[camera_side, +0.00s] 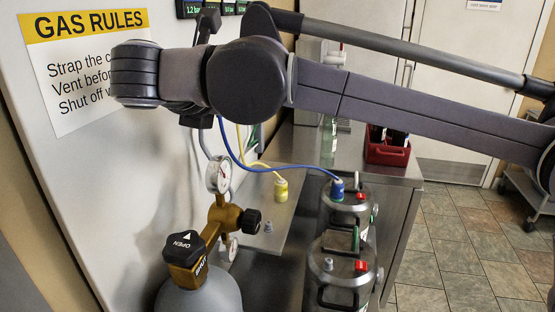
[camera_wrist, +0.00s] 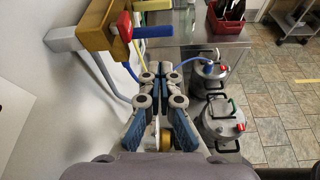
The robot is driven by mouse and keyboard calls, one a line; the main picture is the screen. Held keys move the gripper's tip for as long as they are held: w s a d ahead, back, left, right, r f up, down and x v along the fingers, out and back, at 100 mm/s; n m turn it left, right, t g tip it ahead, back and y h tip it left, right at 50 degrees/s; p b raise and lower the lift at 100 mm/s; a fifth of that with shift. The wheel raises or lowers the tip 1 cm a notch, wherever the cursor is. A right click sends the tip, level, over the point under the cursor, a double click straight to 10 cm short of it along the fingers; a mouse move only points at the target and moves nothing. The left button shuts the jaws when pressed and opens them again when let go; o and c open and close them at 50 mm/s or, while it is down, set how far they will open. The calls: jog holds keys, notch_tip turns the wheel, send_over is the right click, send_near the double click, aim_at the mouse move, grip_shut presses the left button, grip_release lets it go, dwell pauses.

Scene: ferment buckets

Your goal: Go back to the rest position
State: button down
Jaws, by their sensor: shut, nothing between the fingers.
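My gripper (camera_wrist: 161,76) shows in the wrist view, with its fingers together and nothing held between them. It hangs in the air above the cylinder area, left of the two steel kegs. In the side view my arm reaches across the top of the picture, and the fingers cannot be made out clearly. The far keg (camera_side: 352,207) has a blue connector (camera_side: 337,190) on its top, with a blue hose running to it. The near keg (camera_side: 342,292) has no hose on it. A yellow connector (camera_side: 281,188) stands on the steel ledge behind.
A grey gas cylinder (camera_side: 200,296) with a black knob (camera_side: 184,248) and a gauge (camera_side: 218,176) stands at the front left. A brass manifold (camera_wrist: 97,28) is on the white wall panel. A red caddy (camera_side: 388,150) sits on the steel counter. The tiled floor at right is mostly clear.

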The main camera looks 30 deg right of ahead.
jog(key=s+d+f+m+g+y, duration=0.25)
jog(key=d+f+m, duration=0.3)
jog(key=d, duration=0.35)
jog(key=s+d+f+m+g+y, duration=0.2)
jog(key=s+d+f+m, duration=0.3)
jog(key=d, duration=0.5)
jog(key=s+d+f+m+t+y, duration=0.1)
jog(key=s+d+f+m+y, duration=0.1)
jog(key=s+f+m, duration=0.4)
jog(key=s+d+f+m+y, duration=0.3)
jog(key=s+d+f+m, duration=0.2)
jog(key=f+m, duration=0.4)
jog(key=shift+s+d+f+t, duration=0.35)
jog(key=shift+s+f, duration=0.3)
jog(key=shift+f, duration=0.25)
